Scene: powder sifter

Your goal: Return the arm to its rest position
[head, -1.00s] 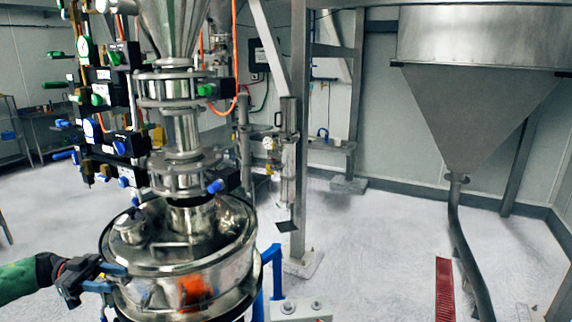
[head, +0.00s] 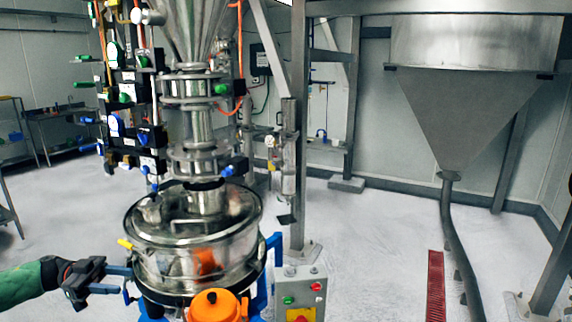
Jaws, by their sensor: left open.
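My left gripper (head: 128,279) comes in from the left edge on a green-sleeved arm. It is open, with two blue fingers pointing right. Its fingertips are beside the left side of the round steel sifter (head: 150,268); I cannot tell whether they touch it. I see nothing between the fingers. My right gripper is not in view.
Above the sifter stands a steel hopper column (head: 198,125) with black valve blocks (head: 122,120) at its left. A control box (head: 302,292) and an orange round part (head: 214,306) are in front. A large cone hopper (head: 450,110) hangs at right. Floor is open between.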

